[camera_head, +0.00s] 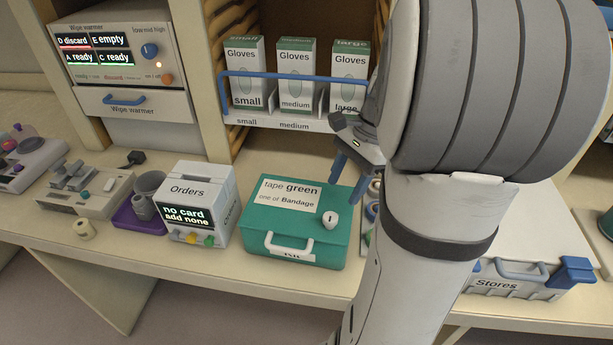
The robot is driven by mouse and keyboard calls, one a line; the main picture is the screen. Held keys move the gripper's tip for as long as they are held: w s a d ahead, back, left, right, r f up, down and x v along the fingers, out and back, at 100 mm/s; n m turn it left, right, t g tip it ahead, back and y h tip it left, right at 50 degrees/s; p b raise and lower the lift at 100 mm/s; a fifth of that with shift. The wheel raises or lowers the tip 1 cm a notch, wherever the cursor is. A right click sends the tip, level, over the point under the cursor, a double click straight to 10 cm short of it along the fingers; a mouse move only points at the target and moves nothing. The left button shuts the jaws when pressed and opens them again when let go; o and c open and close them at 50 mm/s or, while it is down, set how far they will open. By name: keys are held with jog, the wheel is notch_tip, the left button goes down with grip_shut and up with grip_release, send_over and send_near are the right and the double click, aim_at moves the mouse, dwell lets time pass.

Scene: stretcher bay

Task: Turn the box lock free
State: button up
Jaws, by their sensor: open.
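The teal box (259,232) stands shut on the counter, with a white handle (288,248) on its front and a label reading "tape green, one of Bandage" on its lid. The box lock (330,219) is a small white knob with a dark slot, at the right of the lid. My gripper (345,183) is above and to the right of the lock, apart from it. Its blue fingers point down and are open, with nothing seen between them. My arm hides the area right of the box.
An Orders device (197,205) stands left of the box, beside a purple tray (129,220) with grey cups. Glove boxes (295,75) stand in a rack (262,119) behind. A Stores crate (515,285) sits at right. A wipe warmer (120,60) is at upper left.

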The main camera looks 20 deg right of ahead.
aim_at(330, 216)
jog(key=x, duration=0.7)
jog(key=shift+a+f+p, duration=0.15)
jog(key=shift+f+p, duration=0.05)
jog(key=shift+p, duration=0.1)
jog(key=shift+c, duration=0.5)
jog(key=c, duration=0.9)
